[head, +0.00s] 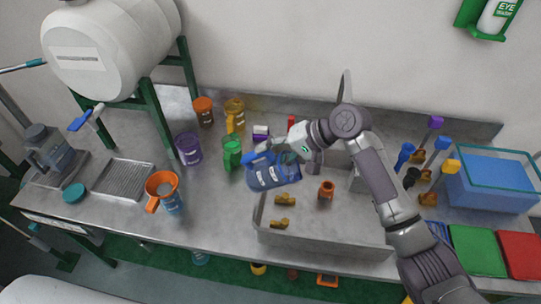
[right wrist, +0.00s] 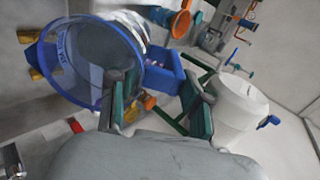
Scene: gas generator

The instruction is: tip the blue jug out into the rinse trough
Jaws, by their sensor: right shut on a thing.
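The blue jug (head: 264,176) is at the middle of the bench in the head view, by the back left corner of the rinse trough. It leans a little; I cannot tell whether its base touches the bench. My right gripper (head: 283,148) is shut on it from the right. In the right wrist view the jug's round blue rim (right wrist: 68,103) is close to my right gripper (right wrist: 160,108), with its blue handle side by the fingers. Its contents are unclear. The grey rinse trough (head: 325,244) holds brass fittings (head: 282,224) and an orange fitting (head: 326,190). My left gripper is out of view.
Green (head: 232,153), purple (head: 188,149), yellow (head: 235,115) and orange (head: 203,111) containers stand left of the jug. An orange funnel (head: 162,185) sits on a blue container.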

